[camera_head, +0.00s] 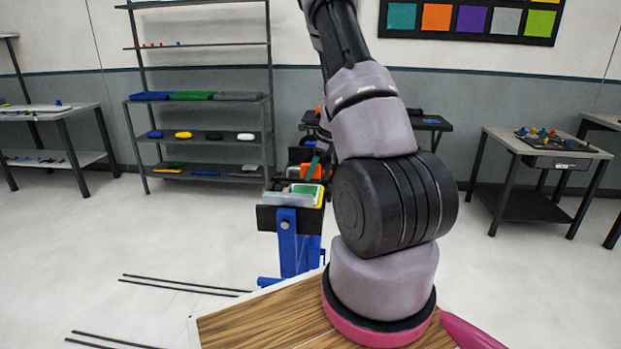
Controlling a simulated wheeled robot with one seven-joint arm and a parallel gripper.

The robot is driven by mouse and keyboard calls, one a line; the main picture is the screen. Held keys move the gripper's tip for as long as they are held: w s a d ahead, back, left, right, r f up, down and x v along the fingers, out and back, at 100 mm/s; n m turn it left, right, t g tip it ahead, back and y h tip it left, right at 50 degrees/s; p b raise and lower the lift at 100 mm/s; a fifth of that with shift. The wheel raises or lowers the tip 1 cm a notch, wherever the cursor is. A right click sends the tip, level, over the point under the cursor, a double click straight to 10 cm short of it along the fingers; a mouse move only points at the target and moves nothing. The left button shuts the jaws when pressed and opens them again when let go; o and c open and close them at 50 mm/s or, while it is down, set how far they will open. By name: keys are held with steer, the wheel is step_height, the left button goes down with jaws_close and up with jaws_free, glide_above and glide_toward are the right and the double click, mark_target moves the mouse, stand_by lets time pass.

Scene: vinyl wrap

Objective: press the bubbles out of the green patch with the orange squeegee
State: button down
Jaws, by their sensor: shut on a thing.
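The green patch (303,188) shows as a small green area on a panel with white and yellow edges, on top of a blue stand (288,240) left of my arm. An orange piece (312,172), which looks like the orange squeegee, is just above the far right part of the patch. My gripper (323,150) is mostly hidden by my arm and points down over that piece, shut on it. Whether the squeegee touches the patch cannot be told. Bubbles are too small to see.
A shelf rack (205,97) with coloured sheets and pads stands behind at the left. Side tables stand at the left (50,112) and right (545,145). A dark table (430,123) is behind my arm. Dark strips (185,286) lie on the otherwise open floor.

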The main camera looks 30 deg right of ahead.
mark_target(308, 164)
steer(key=shift+r, duration=2.3)
